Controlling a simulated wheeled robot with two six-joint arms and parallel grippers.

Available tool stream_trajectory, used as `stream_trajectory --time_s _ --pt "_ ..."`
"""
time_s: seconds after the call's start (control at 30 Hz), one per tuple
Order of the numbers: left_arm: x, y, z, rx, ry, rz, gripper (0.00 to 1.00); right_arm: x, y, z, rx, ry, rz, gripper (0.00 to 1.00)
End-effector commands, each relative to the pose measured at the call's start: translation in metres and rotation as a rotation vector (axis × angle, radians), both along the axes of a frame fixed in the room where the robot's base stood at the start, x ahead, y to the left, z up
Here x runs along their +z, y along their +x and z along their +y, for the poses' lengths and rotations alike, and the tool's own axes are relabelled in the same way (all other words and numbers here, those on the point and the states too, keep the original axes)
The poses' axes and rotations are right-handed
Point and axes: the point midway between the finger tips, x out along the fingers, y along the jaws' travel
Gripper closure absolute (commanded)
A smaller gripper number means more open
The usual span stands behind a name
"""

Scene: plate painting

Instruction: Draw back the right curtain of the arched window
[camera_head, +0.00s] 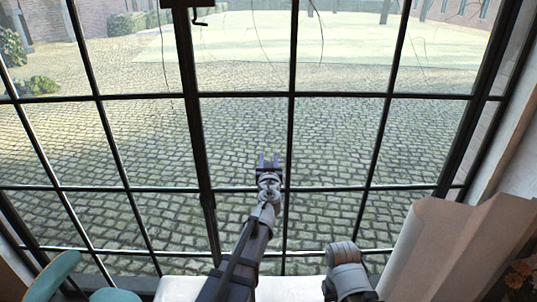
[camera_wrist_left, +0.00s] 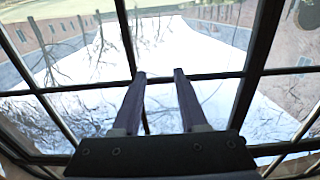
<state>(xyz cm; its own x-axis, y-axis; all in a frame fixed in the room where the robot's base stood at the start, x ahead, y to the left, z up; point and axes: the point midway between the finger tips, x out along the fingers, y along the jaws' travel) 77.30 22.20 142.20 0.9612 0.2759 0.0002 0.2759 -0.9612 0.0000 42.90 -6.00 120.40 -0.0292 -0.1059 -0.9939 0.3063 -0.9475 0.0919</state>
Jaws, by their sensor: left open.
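The window (camera_head: 291,130) fills the head view, with dark bars and clear panes; its arched top is out of view. A cream, wavy-edged piece (camera_head: 450,245) stands at the lower right beside the window's right edge. It looks like the right curtain, but I cannot be sure. My left gripper (camera_head: 269,160) is open and empty in front of the window's lower middle panes, well left of the cream piece. In the left wrist view its two fingers (camera_wrist_left: 160,76) are apart, with only window bars and panes beyond. Part of my right arm shows at the bottom; its gripper is out of view.
A pale sill or ledge (camera_head: 180,289) runs below the window. A teal rounded thing, perhaps a seat (camera_head: 55,274), is at the lower left. A dark window handle (camera_head: 200,20) is at the top. A brownish patterned thing (camera_head: 523,276) is at the far lower right.

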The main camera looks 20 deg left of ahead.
Motion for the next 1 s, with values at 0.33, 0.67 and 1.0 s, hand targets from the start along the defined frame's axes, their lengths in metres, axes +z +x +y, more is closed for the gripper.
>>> stream_trajectory --time_s 0.33,0.67,1.0 --pt "0.000 0.032 0.009 0.001 0.000 0.000 0.57 0.000 0.000 0.000 0.000 0.000 0.000 0.50" --pt "0.000 0.031 0.009 0.001 0.000 0.000 0.77 0.000 0.000 0.000 0.000 0.000 0.000 0.50" --pt "0.000 0.031 0.009 0.000 0.000 0.000 1.00 0.000 0.000 0.000 0.000 0.000 0.000 0.50"
